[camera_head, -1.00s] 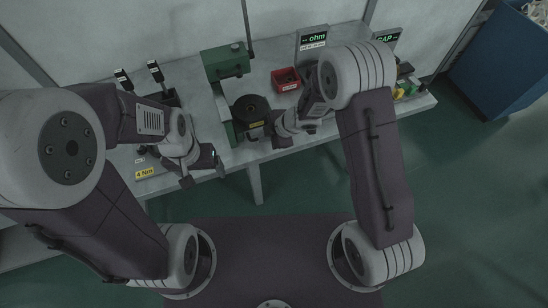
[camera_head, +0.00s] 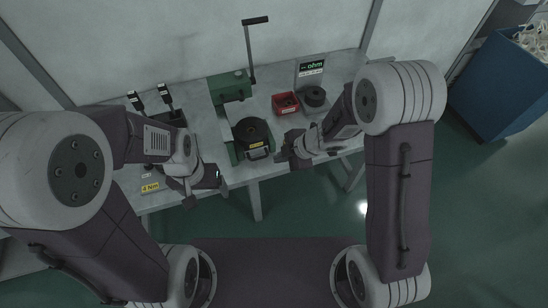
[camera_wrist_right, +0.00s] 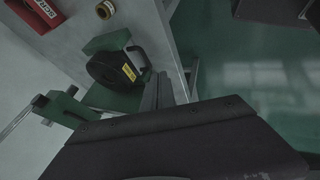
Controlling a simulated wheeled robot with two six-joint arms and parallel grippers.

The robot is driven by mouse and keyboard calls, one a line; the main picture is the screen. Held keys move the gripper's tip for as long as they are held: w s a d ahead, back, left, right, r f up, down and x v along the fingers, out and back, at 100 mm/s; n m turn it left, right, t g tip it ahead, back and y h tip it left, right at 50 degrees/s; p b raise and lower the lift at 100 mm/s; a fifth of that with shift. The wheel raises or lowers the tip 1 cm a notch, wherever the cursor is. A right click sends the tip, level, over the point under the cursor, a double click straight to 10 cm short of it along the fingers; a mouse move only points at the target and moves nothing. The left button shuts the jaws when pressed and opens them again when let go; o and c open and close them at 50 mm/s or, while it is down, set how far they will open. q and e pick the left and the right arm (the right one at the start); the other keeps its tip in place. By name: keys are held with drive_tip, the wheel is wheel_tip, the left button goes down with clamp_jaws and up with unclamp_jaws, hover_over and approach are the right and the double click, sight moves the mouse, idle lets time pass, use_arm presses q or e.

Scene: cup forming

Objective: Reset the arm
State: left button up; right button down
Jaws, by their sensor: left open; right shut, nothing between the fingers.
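My left gripper (camera_head: 203,188) is open and empty over the front edge of the bench (camera_head: 239,178), left of the green press. My right gripper (camera_head: 284,160) is shut and empty at the bench's front edge, to the right of the round black die (camera_head: 252,133) with a yellow label. They look apart. In the right wrist view, the closed fingers (camera_wrist_right: 158,92) show beside the black die (camera_wrist_right: 117,68) and its handle.
The green press (camera_head: 230,87) with its raised black lever stands behind the die. A red bin (camera_head: 286,103), a dark round part (camera_head: 315,96) and an ohm display (camera_head: 312,68) stand to the right. A blue container (camera_head: 503,85) is far right.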

drive_tip(key=w+d+r+m+t, duration=0.2)
drive_tip(key=w+d+r+t, duration=0.15)
drive_tip(key=r, duration=0.35)
drive_tip(key=s+d+r+m+h, duration=0.2)
drive_tip(key=d+r+m+h, duration=0.15)
drive_tip(key=d+m, duration=0.5)
drive_tip(key=s+d+f+m+g+h, duration=0.1)
drive_tip(key=s+f+m+g, duration=0.1)
drive_tip(key=s+m, duration=0.3)
drive_tip(key=s+d+f+m+g+h, duration=0.1)
drive_tip(key=s+m, duration=0.4)
drive_tip(key=s, duration=0.5)
wheel_tip(320, 180, down, 2)
drive_tip(key=d+g, duration=0.1)
drive_tip(key=g, duration=0.1)
drive_tip(key=shift+s+d+f+m+g, duration=0.15)
drive_tip(key=shift+s+d+m+g, duration=0.15)
drive_tip(key=shift+s+m+g, duration=0.1)
